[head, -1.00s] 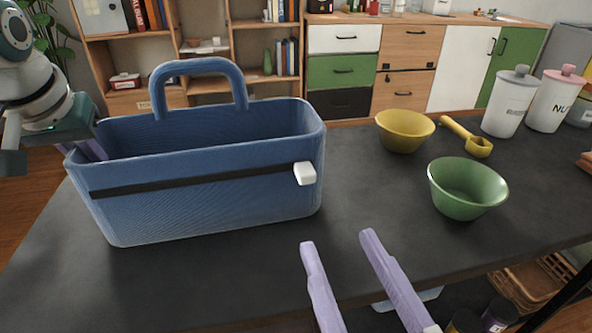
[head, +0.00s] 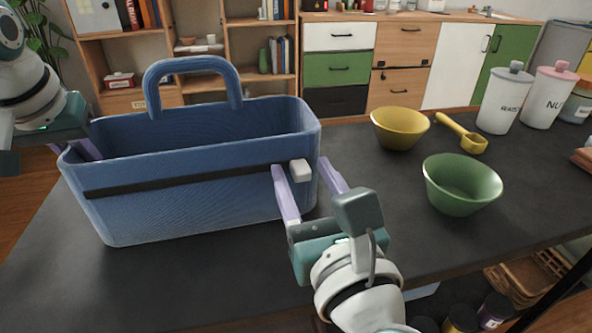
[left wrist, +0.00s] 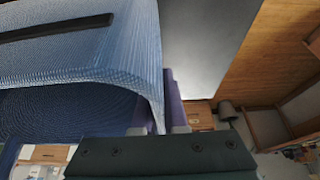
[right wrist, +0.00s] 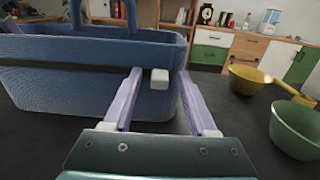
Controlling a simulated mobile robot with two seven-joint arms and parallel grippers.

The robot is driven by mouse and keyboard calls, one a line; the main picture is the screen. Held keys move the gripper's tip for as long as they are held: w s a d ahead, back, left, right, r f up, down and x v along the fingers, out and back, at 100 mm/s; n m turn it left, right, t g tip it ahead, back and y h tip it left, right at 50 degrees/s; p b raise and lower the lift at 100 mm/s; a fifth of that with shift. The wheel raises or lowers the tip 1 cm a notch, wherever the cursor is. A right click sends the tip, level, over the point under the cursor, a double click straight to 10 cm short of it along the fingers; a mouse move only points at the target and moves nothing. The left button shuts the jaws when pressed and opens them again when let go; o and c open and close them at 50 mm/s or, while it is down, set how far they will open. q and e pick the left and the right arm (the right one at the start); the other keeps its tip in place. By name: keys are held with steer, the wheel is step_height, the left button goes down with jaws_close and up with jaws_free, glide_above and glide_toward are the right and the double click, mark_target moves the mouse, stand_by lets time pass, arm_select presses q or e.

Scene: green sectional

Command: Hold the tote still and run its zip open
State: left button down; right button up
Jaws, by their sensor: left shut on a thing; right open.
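The blue tote (head: 200,205) stands upright on the dark table, its handle (head: 192,66) raised. A black zip strip (head: 180,181) runs along its front, with a white zip pull (head: 300,170) at the right end. My left gripper (head: 88,150) is shut on the tote's left end wall; the left wrist view shows its fingers (left wrist: 165,110) at the wall's edge. My right gripper (head: 303,168) is open, its fingers on either side of the pull. The right wrist view shows the pull (right wrist: 160,79) between the spread fingers, with no clear contact.
A yellow bowl (head: 400,130), a green bowl (head: 461,188) and a yellow scoop (head: 465,134) lie to the right on the table (head: 385,205). White canisters (head: 503,100) stand behind them. The table's front edge is near my right arm.

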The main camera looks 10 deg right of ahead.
jaws_close()
stand_by(1.3)
